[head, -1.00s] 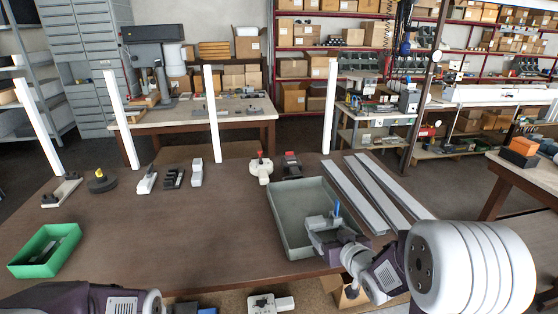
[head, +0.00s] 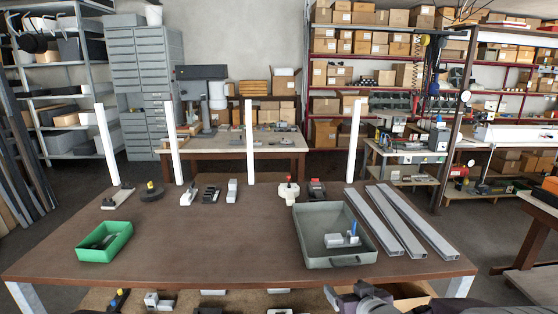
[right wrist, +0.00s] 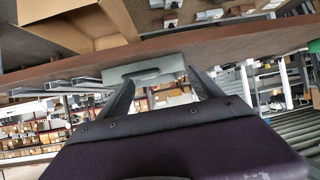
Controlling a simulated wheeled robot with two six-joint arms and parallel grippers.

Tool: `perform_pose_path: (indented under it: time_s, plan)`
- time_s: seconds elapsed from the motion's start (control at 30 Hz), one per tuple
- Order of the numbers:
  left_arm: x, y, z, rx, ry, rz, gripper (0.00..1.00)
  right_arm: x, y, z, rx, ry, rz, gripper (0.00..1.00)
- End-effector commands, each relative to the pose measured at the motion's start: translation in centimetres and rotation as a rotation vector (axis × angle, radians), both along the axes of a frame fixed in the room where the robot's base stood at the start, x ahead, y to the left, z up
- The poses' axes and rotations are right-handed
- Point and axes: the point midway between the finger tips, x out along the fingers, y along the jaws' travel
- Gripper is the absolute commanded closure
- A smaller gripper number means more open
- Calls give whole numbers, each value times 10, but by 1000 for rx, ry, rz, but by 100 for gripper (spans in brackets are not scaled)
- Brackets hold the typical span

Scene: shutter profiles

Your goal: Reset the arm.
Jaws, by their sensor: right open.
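My right gripper (head: 347,292) shows at the bottom of the head view, in front of the table's near edge. In the right wrist view its two dark fingers (right wrist: 160,88) are spread apart with nothing between them. The grey-green tray (head: 312,262) is on the table beyond it, holding a light grey part (head: 343,240) with a blue piece. The tray's near end (right wrist: 148,69) also shows in the right wrist view, between the fingers but farther off. Three grey profiles (head: 410,218) lie right of the tray. My left gripper is not seen.
The brown table (head: 200,240) has clear room in its middle. A green bin (head: 104,250) stands at left, and several white posts and small fixtures line the back. An open cardboard box (right wrist: 85,22) is below the table's near edge.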

Motion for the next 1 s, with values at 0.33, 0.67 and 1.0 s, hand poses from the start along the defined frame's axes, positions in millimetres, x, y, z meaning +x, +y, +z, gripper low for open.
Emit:
perform_pose_path:
  time_s: [0.33,0.67,1.0]
  plan:
    - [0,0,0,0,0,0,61,-98,-6,-78,-37,525,-120,24]
    - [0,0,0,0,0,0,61,-203,-4,-111,-32,970,-146,24]
    - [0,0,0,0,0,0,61,-203,-4,-112,-36,972,-142,24]
